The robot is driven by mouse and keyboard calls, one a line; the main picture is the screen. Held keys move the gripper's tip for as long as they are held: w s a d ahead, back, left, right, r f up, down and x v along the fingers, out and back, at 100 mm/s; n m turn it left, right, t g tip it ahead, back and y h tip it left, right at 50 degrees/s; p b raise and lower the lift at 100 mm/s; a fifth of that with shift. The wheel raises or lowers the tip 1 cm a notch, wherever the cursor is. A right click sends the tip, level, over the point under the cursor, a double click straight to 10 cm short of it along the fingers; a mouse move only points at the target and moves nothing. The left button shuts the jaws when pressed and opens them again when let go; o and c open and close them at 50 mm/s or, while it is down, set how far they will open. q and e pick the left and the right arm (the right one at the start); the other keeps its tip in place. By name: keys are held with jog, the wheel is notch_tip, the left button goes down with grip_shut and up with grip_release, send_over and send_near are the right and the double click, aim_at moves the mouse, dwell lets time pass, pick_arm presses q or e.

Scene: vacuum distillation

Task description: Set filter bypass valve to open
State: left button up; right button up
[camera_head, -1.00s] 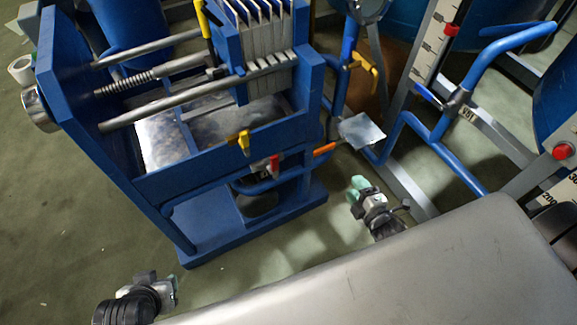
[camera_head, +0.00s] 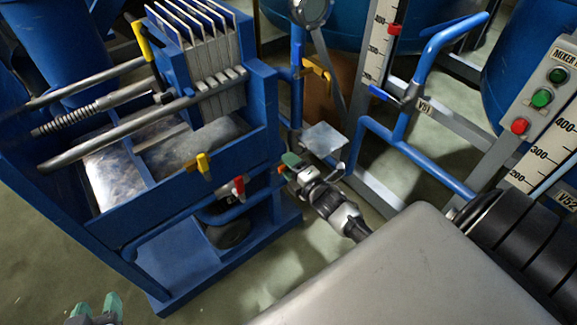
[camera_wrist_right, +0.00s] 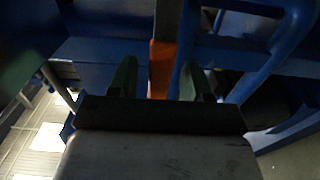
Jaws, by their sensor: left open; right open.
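A blue filter press fills the left of the head view. An orange valve handle (camera_head: 281,168) is at its right front corner, mostly hidden by my right gripper. In the right wrist view the orange handle (camera_wrist_right: 158,68) stands upright between the two green fingers of my right gripper (camera_wrist_right: 158,82). These fingers are open, with a gap on each side, and contact is not visible. A red handle (camera_head: 239,187) and a yellow handle (camera_head: 203,163) are further left on the press. No readable label shows which is the bypass valve. My left gripper (camera_head: 97,306) is open and empty above the floor.
A small grey plate (camera_head: 323,139) is just right of the right gripper. Blue pipes with a blue-handled valve marked V51 (camera_head: 411,97) stand to the right. A mixer button panel (camera_head: 540,98) is at the far right. Dark surroundings crowd the right wrist view.

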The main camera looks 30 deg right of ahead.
pick_arm(q)
jog(key=shift+w+d+r+t, duration=0.1)
jog(key=shift+w+r+t, duration=0.1)
jog(key=shift+r+t, duration=0.1)
pick_arm(e)
jog(key=shift+w, duration=0.35)
jog(key=shift+c, duration=0.3)
grip_shut()
pick_arm(q)
jog(key=shift+f, duration=0.1)
